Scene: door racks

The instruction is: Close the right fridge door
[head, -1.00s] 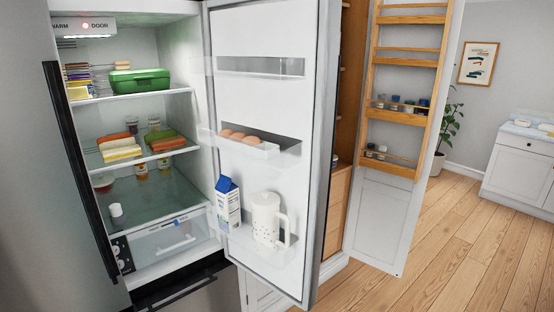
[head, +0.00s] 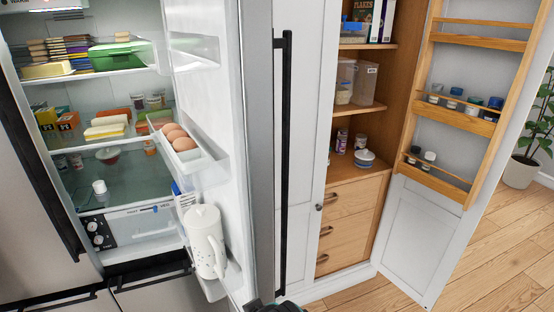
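The right fridge door (head: 255,150) stands open, seen nearly edge-on, with its white shelved inner side facing left. Its long black handle (head: 284,160) shows on the outer side. Eggs (head: 178,137) sit in a door shelf, and a white jug (head: 205,240) stands in a lower one, partly covering a carton (head: 184,198). A dark rounded part (head: 272,305), apparently of my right gripper, shows at the bottom edge just below the handle. Its fingers are cut off or hidden, so I cannot tell their opening or any contact. My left gripper is out of view.
The fridge interior holds a green box (head: 115,55) and other food on shelves. The left fridge door (head: 15,190) is at the left edge. Right of the handle is a wooden pantry (head: 350,190) with its white door (head: 425,240) open. Wooden floor is clear at the lower right.

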